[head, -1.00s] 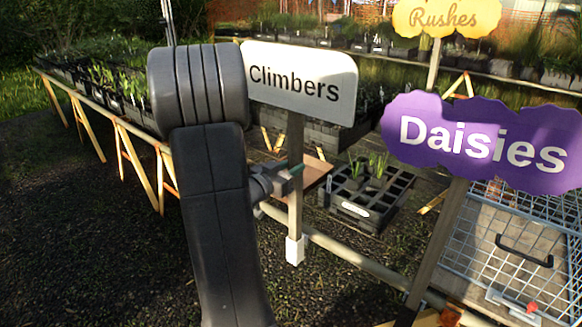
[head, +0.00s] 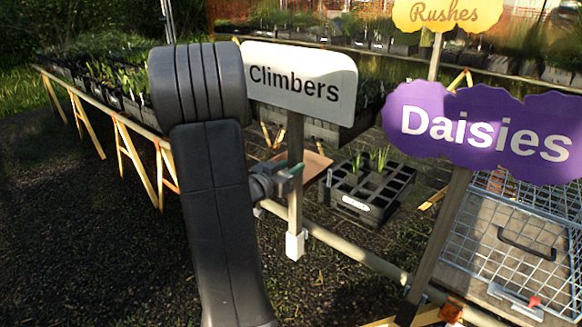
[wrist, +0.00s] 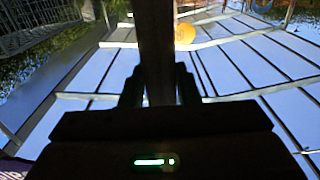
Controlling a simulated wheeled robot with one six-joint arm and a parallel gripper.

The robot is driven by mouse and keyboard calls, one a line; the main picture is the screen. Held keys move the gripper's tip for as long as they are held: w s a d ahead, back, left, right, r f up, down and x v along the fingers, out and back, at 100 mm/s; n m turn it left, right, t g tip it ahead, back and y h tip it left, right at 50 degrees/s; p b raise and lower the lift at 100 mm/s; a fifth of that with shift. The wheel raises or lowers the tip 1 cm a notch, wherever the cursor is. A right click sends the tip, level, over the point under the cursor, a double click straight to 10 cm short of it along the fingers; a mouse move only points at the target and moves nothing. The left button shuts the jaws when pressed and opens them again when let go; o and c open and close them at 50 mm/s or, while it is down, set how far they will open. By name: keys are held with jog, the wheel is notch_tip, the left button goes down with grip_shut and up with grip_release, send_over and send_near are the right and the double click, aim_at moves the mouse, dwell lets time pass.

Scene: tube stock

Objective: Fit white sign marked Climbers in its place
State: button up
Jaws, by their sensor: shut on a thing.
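The white sign marked Climbers (head: 302,80) stands upright on a grey-brown post in the middle of the head view, its left edge next to my dark arm. Its post (head: 296,215) ends in a white foot (head: 295,246), which hangs above or in front of the dark ground; I cannot tell the gap. My gripper (head: 285,176) is shut on the post, below the board. In the wrist view the dark post (wrist: 157,60) runs between the two fingers of my gripper (wrist: 158,90). The sign's place cannot be made out for certain.
A purple Daisies sign (head: 490,133) stands at the right, with a yellow Rushes sign (head: 441,14) behind. A wire cart (head: 500,225) is at the lower right. A pale rail (head: 345,245) crosses behind the post. A black plant tray (head: 370,190) sits beyond it. Gravel lies open at left.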

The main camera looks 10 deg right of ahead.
jog(key=shift+f, duration=0.3)
jog(key=o, duration=1.1)
jog(key=shift+o, duration=0.2)
jog(key=b+v, duration=0.1)
jog(key=v, duration=1.2)
jog(key=shift+s+a, duration=0.25)
jog(key=shift+a, duration=0.05)
jog(key=shift+d, duration=0.1)
jog(key=x, duration=0.9)
jog(key=p+x, duration=0.1)
jog(key=x, duration=0.3)
jog(key=shift+w+d+r, duration=0.2)
jog(key=shift+r, duration=0.15)
jog(key=shift+f, duration=0.1)
